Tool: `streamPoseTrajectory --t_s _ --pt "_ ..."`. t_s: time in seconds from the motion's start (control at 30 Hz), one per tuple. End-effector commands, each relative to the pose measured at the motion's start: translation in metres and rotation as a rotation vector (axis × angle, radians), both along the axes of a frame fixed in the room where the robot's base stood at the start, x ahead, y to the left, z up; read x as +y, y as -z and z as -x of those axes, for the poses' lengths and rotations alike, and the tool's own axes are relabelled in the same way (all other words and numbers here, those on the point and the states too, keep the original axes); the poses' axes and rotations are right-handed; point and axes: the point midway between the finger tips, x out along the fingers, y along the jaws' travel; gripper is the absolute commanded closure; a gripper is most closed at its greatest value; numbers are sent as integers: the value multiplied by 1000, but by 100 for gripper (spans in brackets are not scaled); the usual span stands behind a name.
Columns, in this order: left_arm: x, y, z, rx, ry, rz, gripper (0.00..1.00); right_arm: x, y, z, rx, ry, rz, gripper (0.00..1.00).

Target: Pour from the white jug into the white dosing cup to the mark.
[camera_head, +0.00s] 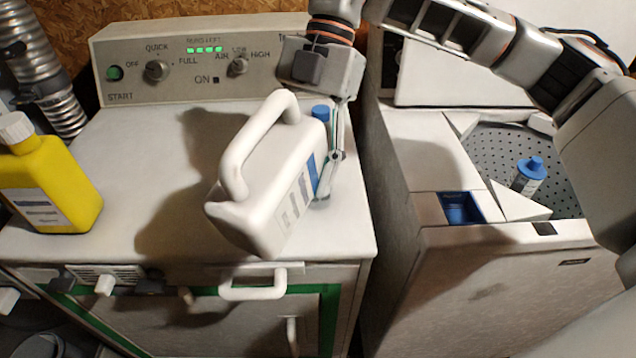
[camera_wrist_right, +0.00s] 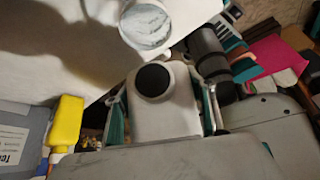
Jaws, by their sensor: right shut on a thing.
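The white jug (camera_head: 290,165) has a big loop handle and a blue-marked label. My left gripper is not in view.
A yellow bottle (camera_head: 50,185) stands at the left. A control panel (camera_head: 195,60) backs the machine top. At right is an open-topped unit (camera_head: 490,290) with a blue-capped bottle (camera_head: 528,175).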

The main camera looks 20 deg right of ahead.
Motion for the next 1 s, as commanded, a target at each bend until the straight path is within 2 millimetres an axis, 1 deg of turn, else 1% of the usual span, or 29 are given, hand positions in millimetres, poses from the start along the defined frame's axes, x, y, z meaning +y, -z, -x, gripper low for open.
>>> streamPoseTrajectory --t_s 0.87,0.93,1.0 --pt "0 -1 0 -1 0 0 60 0 -2 0 -1 0 -1 86" --pt "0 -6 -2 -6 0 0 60 0 -5 1 -15 -1 11 86" --pt "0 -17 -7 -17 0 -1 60 1 -10 1 -47 -3 42 86"
